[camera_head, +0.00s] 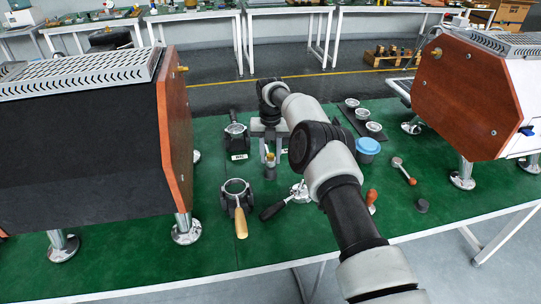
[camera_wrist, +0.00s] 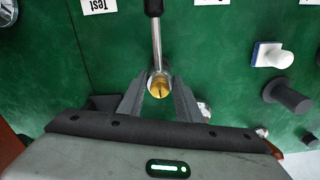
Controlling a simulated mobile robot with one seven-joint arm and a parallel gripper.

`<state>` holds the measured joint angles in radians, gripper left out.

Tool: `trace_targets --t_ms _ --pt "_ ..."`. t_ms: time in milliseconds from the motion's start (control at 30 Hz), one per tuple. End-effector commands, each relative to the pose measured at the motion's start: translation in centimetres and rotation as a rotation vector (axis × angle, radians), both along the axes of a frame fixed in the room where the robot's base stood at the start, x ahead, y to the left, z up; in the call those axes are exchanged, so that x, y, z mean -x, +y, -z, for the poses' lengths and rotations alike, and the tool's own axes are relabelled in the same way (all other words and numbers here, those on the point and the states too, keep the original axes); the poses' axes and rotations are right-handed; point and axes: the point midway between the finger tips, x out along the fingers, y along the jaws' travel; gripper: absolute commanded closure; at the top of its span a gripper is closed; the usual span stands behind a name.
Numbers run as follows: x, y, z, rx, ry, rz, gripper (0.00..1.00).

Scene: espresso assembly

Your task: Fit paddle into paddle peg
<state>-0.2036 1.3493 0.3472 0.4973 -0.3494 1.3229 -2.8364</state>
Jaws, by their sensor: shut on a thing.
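My gripper (camera_wrist: 158,92) points down over the green table in the wrist view. Its two fingers are shut on the brass end of the paddle (camera_wrist: 156,45), a thin metal rod with a black tip at the top of that view. In the head view my gripper (camera_head: 269,155) is between the two machines, with the brass piece (camera_head: 270,159) at its fingertips; most of the paddle is hard to make out there. A brass fitting (camera_head: 182,68), possibly the paddle peg, sticks out of the left machine's wooden side. A similar fitting (camera_head: 437,53) is on the right machine.
The left machine (camera_head: 80,140) and right machine (camera_head: 470,95) flank the work area. Portafilters (camera_head: 236,187) stand left of my gripper. A blue-lidded container (camera_head: 368,147), a cup tray (camera_head: 352,121) and a tamper (camera_head: 371,197) are to the right. Green table (camera_head: 300,240) is bare in front.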

Motion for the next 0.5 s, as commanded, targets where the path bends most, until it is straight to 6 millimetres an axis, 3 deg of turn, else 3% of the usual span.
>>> trace_targets --t_ms 500 --pt "-0.04 0.0 1.05 0.0 -0.001 0.0 1.0"
